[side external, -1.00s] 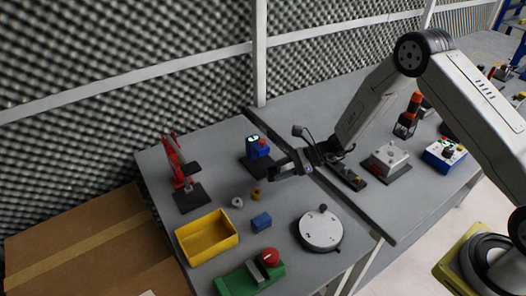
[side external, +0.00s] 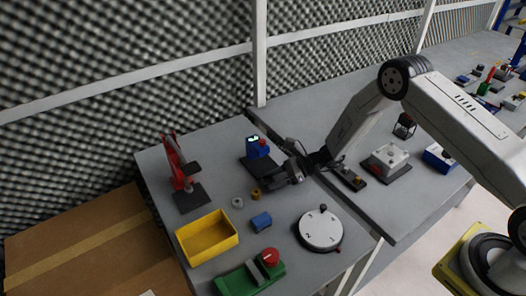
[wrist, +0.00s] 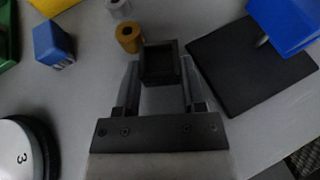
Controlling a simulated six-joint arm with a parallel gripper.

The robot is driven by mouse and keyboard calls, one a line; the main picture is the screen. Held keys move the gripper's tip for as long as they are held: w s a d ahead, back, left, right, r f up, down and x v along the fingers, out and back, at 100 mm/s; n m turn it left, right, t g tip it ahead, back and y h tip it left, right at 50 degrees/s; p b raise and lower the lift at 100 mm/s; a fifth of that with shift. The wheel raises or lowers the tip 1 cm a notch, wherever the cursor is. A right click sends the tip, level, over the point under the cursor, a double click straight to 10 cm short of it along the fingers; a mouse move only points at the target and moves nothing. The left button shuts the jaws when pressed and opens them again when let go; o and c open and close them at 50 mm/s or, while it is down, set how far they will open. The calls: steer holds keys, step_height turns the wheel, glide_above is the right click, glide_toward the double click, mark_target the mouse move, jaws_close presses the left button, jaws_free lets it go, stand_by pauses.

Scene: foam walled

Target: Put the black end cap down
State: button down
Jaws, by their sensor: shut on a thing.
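The black end cap (wrist: 160,63) is a small square, hollow black piece between my fingertips in the wrist view. My gripper (wrist: 158,78) is shut on it, with one finger on each side. In the side external view my gripper (side external: 272,185) is low over the grey table, right of the brass ring. The cap is hard to tell from the dark fingers there. Whether it touches the table is not clear.
A brass ring (side external: 256,194) and a grey ring (side external: 237,202) lie close by. A blue block (side external: 261,222), yellow bin (side external: 207,238), round white dial (side external: 320,230) and a blue device on a black plate (side external: 257,150) stand around. Table between them is bare.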

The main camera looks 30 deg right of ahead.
steer(key=shift+f, duration=0.3)
steer(key=shift+c, duration=0.9)
jaws_free()
steer(key=shift+r, duration=0.2)
steer(key=v, duration=1.2)
